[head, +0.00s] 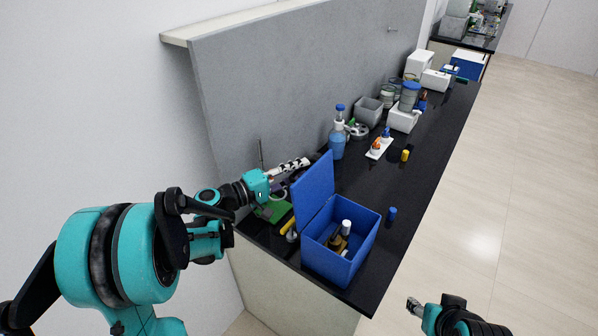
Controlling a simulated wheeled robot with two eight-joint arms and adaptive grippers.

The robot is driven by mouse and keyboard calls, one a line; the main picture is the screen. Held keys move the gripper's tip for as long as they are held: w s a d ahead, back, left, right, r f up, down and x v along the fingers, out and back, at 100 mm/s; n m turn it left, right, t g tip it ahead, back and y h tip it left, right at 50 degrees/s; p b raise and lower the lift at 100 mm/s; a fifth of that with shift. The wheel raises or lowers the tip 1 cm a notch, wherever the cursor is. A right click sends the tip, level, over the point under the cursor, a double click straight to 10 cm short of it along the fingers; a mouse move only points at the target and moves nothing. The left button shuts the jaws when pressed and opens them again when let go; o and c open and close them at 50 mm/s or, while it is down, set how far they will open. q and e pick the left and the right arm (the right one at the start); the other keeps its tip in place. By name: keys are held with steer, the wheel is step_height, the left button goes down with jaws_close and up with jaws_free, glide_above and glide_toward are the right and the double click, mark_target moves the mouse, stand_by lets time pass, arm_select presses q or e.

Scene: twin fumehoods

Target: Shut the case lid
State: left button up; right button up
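The blue case (340,262) stands at the near end of the black bench. Its lid (314,186) is raised, standing up on the case's left side. Inside the case are a brown bottle with a white cap (345,228) and other small items. My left gripper (300,164) is to the left of and behind the lid, its fingers reaching toward the lid's upper edge; I cannot tell whether it touches the lid or how its fingers stand. My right gripper (414,306) is low at the bottom right, away from the bench over the floor; its finger state is unclear.
A blue cap (392,213) stands right of the case, and a yellow one (405,155) lies farther back. A blue bottle (337,140) stands behind the lid. A grey partition (290,85) borders the bench at left. The bench's right strip is mostly clear.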

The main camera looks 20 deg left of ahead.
arm_select(q)
jaws_close()
steer(key=shift+d, duration=0.15)
arm_select(e)
steer(key=shift+r, duration=0.1)
